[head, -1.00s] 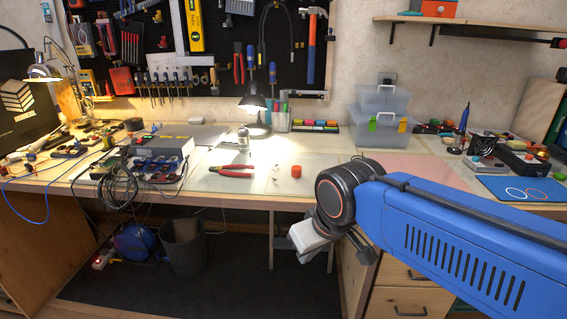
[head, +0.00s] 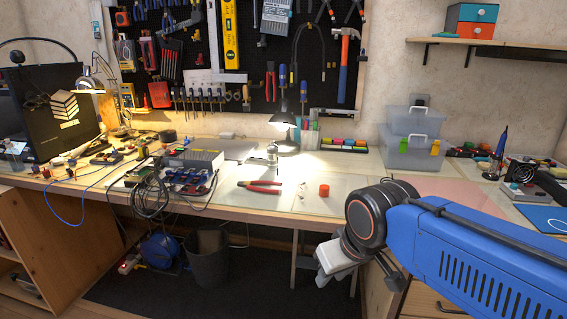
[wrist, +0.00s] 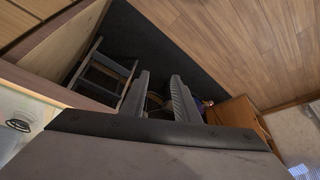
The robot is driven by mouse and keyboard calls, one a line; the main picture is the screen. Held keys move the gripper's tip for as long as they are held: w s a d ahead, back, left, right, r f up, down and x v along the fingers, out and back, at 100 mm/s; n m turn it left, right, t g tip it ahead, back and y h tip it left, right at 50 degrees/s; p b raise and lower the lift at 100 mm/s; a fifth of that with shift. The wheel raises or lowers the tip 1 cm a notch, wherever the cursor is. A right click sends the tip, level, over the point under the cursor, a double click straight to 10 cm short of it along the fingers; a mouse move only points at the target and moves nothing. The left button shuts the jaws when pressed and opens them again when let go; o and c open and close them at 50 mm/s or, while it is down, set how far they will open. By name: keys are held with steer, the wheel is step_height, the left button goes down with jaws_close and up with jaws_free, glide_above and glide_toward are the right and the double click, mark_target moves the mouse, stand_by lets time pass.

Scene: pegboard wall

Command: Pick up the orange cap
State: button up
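The orange cap (head: 323,190) is a small orange-red cylinder standing on the workbench near its front edge, to the right of the red-handled pliers (head: 260,187). My gripper shows in the wrist view (wrist: 159,97) with its two dark fingers apart and nothing between them. In the head view my arm's end hangs in front of the bench edge, lower than the top and a little right of the cap. The cap does not show in the wrist view.
A silver-topped jar (head: 272,154) stands behind the pliers. A grey box with cables (head: 190,160) is to the left, and clear storage bins (head: 410,150) are at the back right. The bench around the cap is mostly clear. A dark bin (head: 208,258) stands under the bench.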

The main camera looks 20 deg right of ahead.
steer(key=o, duration=0.4)
steer(key=w+r+m, duration=0.1)
steer(key=w+r, duration=0.1)
steer(key=w+d+r+m, duration=0.1)
steer(key=w+r, duration=0.1)
steer(key=w+r+m+g, duration=0.1)
steer(key=w+r, duration=0.1)
steer(key=r, duration=0.1)
steer(key=shift+w+d, duration=0.2)
steer(key=shift+d, duration=0.2)
step_height(320, 180, up, 13)
steer(key=m+g, duration=0.4)
steer(key=m, duration=0.8)
glide_above(325, 186)
steer(key=f, duration=1.1)
steer(key=shift+s+a+f, duration=0.2)
steer(key=shift+a+f, duration=0.1)
steer(key=shift+a, duration=0.05)
steer(key=shift+w+d+f, duration=0.1)
steer(key=shift+f, duration=1.2)
steer(key=shift+d+f, duration=0.1)
steer(key=shift+f, duration=1.2)
